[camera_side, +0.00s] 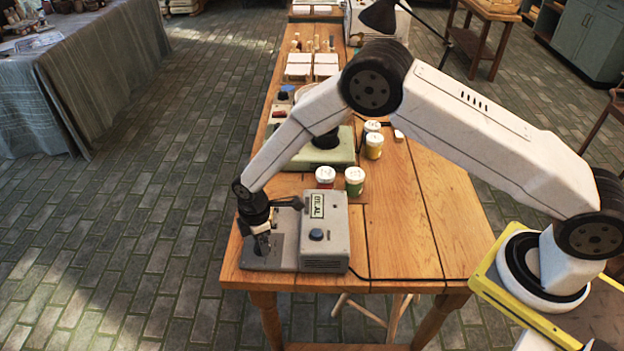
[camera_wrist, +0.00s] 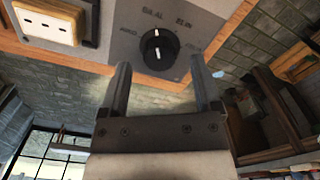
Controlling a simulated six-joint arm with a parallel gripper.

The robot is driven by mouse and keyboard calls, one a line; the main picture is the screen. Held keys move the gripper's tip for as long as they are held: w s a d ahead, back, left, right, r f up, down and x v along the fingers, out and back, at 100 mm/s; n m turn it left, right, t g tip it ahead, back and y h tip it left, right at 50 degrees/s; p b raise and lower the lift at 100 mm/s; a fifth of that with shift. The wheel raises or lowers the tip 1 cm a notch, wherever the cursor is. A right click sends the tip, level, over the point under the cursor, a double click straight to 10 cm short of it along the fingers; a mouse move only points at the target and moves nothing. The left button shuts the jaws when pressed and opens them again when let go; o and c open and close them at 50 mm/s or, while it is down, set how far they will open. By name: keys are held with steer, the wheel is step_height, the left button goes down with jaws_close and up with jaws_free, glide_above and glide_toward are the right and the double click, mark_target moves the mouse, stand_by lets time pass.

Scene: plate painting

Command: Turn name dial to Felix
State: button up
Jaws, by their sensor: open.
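The name dial (camera_wrist: 159,50) is a round black knob with a white pointer line, on a grey panel (camera_wrist: 210,25) in the wrist view. The pointer points toward the top of that picture. Several small names are printed around it, too blurred to read surely. My gripper (camera_wrist: 160,72) is open, its two fingers either side of the dial in the picture and apart from it. In the side view my gripper (camera_side: 263,243) points down over the flat grey plate of a grey device (camera_side: 325,215) at the table's near left corner. The dial is hidden there.
The device's box has a blue knob (camera_side: 316,234) and a green-framed label. Paint jars (camera_side: 355,181) stand behind it, near a green machine (camera_side: 330,155). A cream slotted panel (camera_wrist: 45,22) is at the wrist view's top left.

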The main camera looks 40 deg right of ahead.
steer(key=shift+f, duration=0.9)
steer(key=shift+c, duration=0.2)
jaws_close()
